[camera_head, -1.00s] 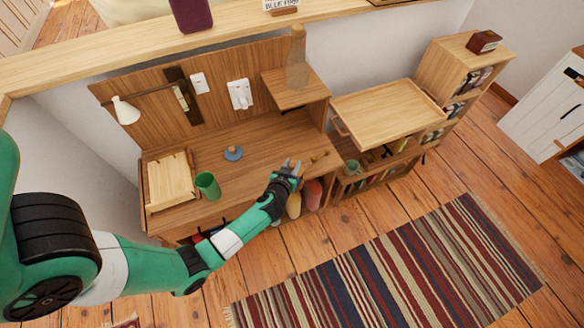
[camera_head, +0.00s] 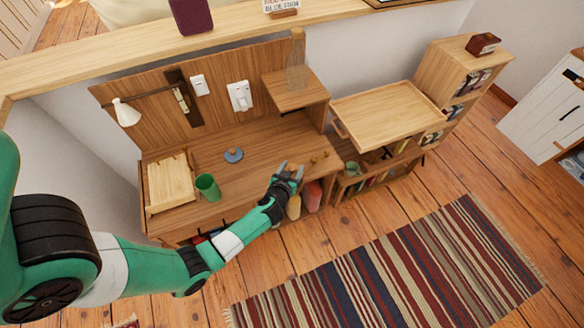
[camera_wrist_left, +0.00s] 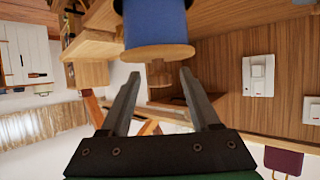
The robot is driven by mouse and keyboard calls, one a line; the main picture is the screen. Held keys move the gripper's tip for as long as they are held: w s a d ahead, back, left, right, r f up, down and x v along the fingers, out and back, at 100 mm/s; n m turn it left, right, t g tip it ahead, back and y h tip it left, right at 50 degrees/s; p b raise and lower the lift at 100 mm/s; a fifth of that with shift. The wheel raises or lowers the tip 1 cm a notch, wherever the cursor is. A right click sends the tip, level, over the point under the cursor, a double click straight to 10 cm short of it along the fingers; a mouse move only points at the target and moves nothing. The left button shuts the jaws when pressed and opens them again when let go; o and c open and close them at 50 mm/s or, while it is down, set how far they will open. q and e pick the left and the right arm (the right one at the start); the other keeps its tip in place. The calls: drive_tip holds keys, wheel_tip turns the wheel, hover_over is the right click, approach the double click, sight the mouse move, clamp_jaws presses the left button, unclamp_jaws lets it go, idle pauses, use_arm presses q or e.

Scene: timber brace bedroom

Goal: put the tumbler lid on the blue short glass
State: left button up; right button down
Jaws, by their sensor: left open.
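My left gripper (camera_head: 289,167) is open near the desk's front edge, to the right of the lid. In the left wrist view a blue cylinder (camera_wrist_left: 157,25), seemingly the blue short glass, fills the top middle beyond the open fingers. It appears upside down and cut off by the frame. My right gripper is not in view.
The desk (camera_head: 190,160) holds a wooden rack (camera_head: 170,182) at its left end. A raised shelf (camera_head: 296,92) with a clear bottle stands at the back right. A wooden tray (camera_head: 385,110) sits on the bookcase.

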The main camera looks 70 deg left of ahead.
sight(290, 169)
use_arm(q)
drive_tip(key=shift+r, duration=0.1)
drive_tip(key=shift+r, duration=0.2)
drive_tip(key=shift+s+d+r+p, duration=0.35)
drive_tip(key=shift+d+r+p, duration=0.1)
drive_tip(key=shift+r, duration=0.15)
drive_tip(key=shift+s+d+r+p, duration=0.3)
drive_tip(key=shift+d+r+p, duration=0.1)
drive_tip(key=shift+r, duration=0.15)
drive_tip(key=p+v, duration=0.3)
drive_tip(key=v, duration=0.6)
drive_tip(key=shift+s+d+f, duration=0.15)
drive_tip(key=shift+s+f, duration=0.05)
drive_tip(key=shift+s, duration=0.05)
